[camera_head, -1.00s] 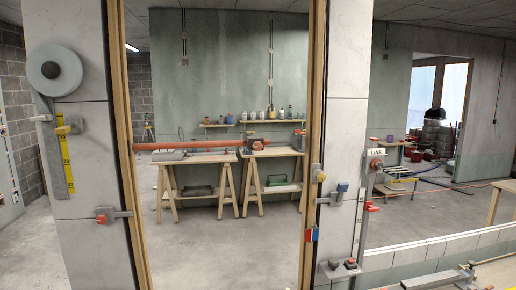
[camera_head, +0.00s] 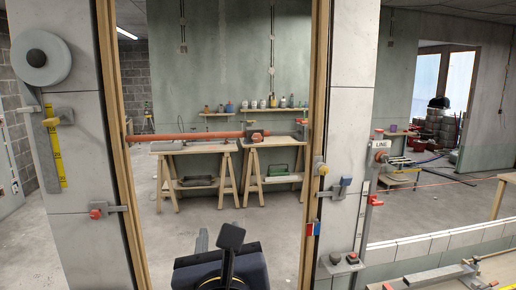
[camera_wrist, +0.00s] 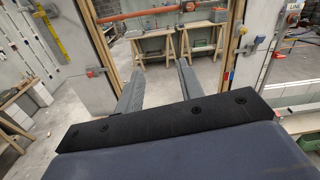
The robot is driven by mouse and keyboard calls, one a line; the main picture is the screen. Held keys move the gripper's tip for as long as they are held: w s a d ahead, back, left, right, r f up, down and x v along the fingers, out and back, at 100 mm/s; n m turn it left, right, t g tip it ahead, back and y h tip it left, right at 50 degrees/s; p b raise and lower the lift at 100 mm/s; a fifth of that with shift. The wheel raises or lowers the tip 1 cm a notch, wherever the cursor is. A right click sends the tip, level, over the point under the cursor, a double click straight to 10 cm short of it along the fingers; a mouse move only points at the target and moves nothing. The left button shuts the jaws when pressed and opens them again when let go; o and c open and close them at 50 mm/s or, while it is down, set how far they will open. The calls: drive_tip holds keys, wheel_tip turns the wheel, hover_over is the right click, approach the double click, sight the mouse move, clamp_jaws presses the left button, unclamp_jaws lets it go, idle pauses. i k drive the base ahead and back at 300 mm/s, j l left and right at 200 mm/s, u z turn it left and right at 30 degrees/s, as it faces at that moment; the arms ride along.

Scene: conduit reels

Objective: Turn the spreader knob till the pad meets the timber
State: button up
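The spreader is an orange-red bar (camera_head: 185,136) lying level across the timber-framed opening. Its left end is at the left timber (camera_head: 112,120). A thin dark rod runs on toward the right timber (camera_head: 317,110). The pad is too small to make out, and I cannot tell whether it touches the timber. My gripper (camera_wrist: 160,68) is open and empty in the wrist view, its fingers wide apart below the bar. In the head view the gripper is low in the opening, partly hidden.
Two trestle tables (camera_head: 185,147) stand behind the opening, under a shelf of bottles (camera_head: 262,111). A tape reel (camera_head: 40,62) and a red-knobbed clamp (camera_head: 97,213) are on the left wall. Yellow (camera_head: 323,169) and blue (camera_head: 346,181) fittings jut out at the right jamb.

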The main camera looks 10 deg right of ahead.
sight(257, 138)
drive_tip(key=i+l, duration=0.25)
drive_tip(key=i, duration=0.2)
drive_tip(key=i+l, duration=0.2)
drive_tip(key=i, duration=0.25)
drive_tip(key=i+l, duration=0.25)
drive_tip(key=i, duration=0.2)
drive_tip(key=i+l, duration=0.2)
drive_tip(key=i, duration=0.25)
drive_tip(key=u, duration=0.05)
